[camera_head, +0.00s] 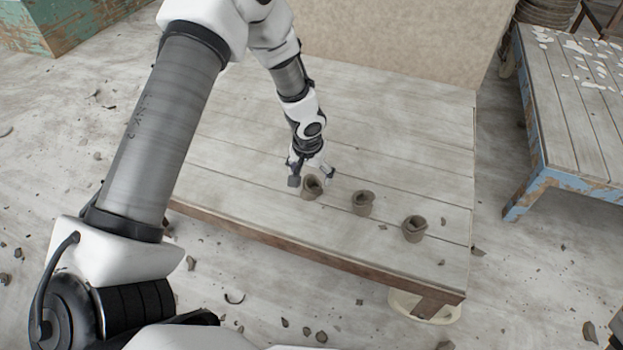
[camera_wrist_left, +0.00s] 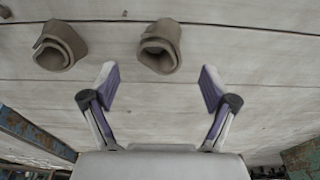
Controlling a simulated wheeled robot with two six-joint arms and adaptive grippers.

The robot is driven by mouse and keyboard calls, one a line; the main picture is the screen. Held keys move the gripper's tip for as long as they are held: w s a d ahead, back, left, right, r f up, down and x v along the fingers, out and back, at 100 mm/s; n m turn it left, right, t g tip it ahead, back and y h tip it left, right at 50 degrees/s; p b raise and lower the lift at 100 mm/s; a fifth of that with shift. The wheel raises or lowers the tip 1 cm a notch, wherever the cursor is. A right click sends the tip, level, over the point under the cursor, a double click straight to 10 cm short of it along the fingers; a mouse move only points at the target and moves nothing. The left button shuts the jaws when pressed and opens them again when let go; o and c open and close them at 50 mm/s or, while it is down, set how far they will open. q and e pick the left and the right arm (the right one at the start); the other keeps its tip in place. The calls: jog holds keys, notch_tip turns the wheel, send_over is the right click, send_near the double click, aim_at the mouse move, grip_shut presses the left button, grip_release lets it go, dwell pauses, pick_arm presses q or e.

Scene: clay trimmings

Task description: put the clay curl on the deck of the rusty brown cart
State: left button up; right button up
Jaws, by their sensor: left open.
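Three grey-brown clay curls stand in a row on a pale plank deck: the left clay curl (camera_head: 312,188), the middle curl (camera_head: 363,204) and the right curl (camera_head: 414,229). The deck (camera_head: 400,135) has a rusty brown front edge and looks like that of the rusty brown cart. My left gripper (camera_head: 312,176) is open, low at the left curl, its fingers spread. In the left wrist view, one curl (camera_wrist_left: 161,46) lies just beyond the gap between the open fingertips (camera_wrist_left: 160,80), apart from both. Another curl (camera_wrist_left: 61,45) is to its left. My right gripper is not in view.
A blue-edged plank cart or table (camera_head: 580,110) with white flakes stands at the right, across a floor gap. A beige upright panel (camera_head: 390,40) backs the deck. A worn green box (camera_head: 50,25) is at the top left. Crumbs litter the floor. The deck's right rear is clear.

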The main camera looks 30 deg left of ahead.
aim_at(310, 188)
pick_arm(q)
notch_tip(310, 188, up, 6)
jog(key=f+p, duration=0.1)
jog(key=shift+m+g+h, duration=0.4)
jog(key=shift+g+h, duration=0.2)
jog(key=shift+h, duration=0.2)
jog(key=s+d+f, duration=0.2)
jog(key=s, duration=0.1)
jog(key=s+d+f, duration=0.2)
jog(key=s+f, duration=0.1)
jog(key=s+d+f, duration=0.2)
jog(key=s+f, duration=0.1)
jog(key=s, duration=0.1)
jog(key=shift+d, duration=0.35)
jog(key=s+d+f, duration=0.1)
jog(key=s+f, duration=0.2)
jog(key=s, duration=0.6)
jog(key=s+f+m+y, duration=0.1)
jog(key=s+f, duration=0.2)
jog(key=s, duration=0.6)
jog(key=shift+d+f+g, duration=0.3)
jog(key=shift+d+f, duration=0.05)
